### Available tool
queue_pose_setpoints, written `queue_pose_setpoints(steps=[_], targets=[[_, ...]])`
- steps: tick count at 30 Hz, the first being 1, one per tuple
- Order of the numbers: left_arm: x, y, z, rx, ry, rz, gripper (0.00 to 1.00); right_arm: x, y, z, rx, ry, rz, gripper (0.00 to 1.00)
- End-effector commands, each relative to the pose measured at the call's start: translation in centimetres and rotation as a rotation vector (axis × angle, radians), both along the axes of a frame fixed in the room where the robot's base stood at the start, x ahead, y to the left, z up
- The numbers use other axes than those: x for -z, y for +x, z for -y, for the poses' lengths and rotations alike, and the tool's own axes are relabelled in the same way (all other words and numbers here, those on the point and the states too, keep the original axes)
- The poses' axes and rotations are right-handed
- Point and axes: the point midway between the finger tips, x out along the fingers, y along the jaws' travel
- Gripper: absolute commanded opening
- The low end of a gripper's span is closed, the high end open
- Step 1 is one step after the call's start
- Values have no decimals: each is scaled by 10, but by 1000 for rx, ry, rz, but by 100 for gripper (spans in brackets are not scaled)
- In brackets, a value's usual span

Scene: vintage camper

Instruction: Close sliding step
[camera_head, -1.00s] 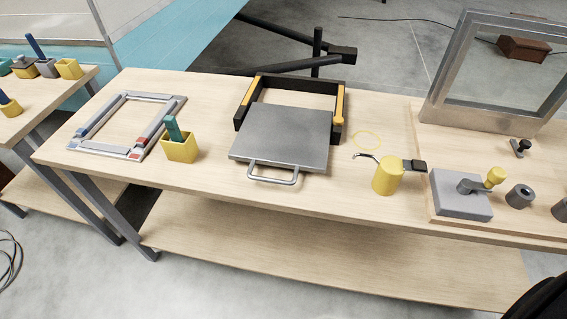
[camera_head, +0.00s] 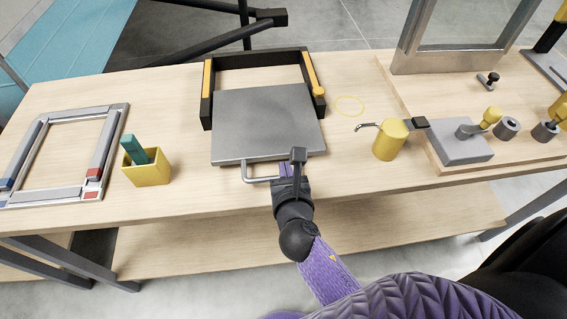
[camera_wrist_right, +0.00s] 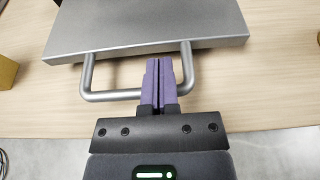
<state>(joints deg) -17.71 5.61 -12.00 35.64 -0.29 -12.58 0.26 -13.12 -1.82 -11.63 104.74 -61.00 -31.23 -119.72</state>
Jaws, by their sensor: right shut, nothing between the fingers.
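The sliding step (camera_head: 265,122) is a flat grey plate pulled out toward me from a black frame (camera_head: 207,92) with yellow side rails, in the head view. Its bar handle (camera_head: 262,180) sticks out at the front edge. My right gripper (camera_head: 289,170) is at the right part of this handle. In the right wrist view the shut purple fingers (camera_wrist_right: 158,82) lie over the right half of the handle (camera_wrist_right: 108,96), with nothing between them, pointing at the plate's front edge (camera_wrist_right: 150,46). I cannot tell whether they touch the handle. My left gripper is not in view.
A yellow cup (camera_head: 148,172) with a teal object stands left of the step. A yellow cylinder (camera_head: 390,141) and a grey block (camera_head: 458,145) with a lever stand to the right. A metal window frame (camera_head: 60,155) lies at the left. The step's sides are clear.

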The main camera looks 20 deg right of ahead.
Motion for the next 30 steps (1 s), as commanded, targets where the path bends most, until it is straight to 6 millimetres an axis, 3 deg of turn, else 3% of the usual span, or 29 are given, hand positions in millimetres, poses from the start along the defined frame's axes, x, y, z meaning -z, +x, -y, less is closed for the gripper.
queue_pose_setpoints(steps=[6, 18, 20, 27, 30], targets=[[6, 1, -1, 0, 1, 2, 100, 7, 18, 5, -1, 1, -1, 0], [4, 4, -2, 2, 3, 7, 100, 6, 24, 6, -2, 1, 0, 0], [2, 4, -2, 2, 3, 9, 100, 6, 34, 8, -4, 1, 2, 0], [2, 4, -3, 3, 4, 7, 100, 6, 99, 28, -3, -2, 3, 0], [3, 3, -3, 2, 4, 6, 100, 7, 115, 33, 0, 0, 1, 0]])
